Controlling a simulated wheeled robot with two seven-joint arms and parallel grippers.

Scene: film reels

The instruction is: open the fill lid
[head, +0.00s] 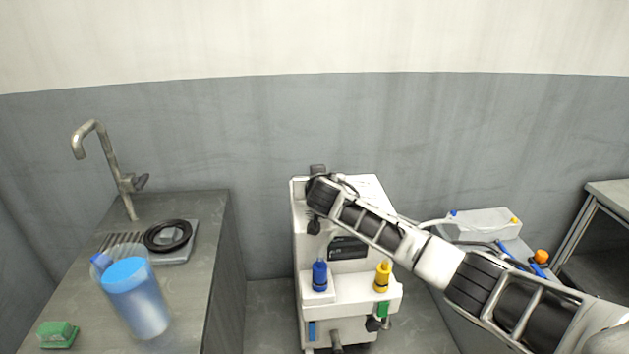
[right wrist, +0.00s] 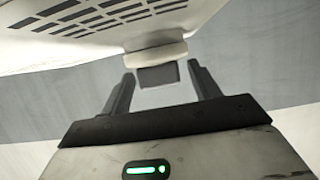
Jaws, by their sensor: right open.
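The white machine (head: 343,232) stands on the floor at the centre of the head view. My right arm reaches in from the right, and its end is at the machine's upper left, where it covers part of the top. In the right wrist view my right gripper (right wrist: 162,72) is open, with one finger on each side of a small dark grey tab (right wrist: 157,77). The tab sticks out from a white part (right wrist: 155,53) on a slotted white body. I cannot tell whether the fingers touch the tab. The fill lid's outline is not clear. My left gripper is not in view.
A blue bottle (head: 319,274) and a yellow bottle (head: 382,276) stand on the machine's front. At left, a counter (head: 205,215) holds a faucet (head: 108,160), a blue jug (head: 138,300), a black ring (head: 168,236) and a green block (head: 58,333). A white box (head: 482,222) is at right.

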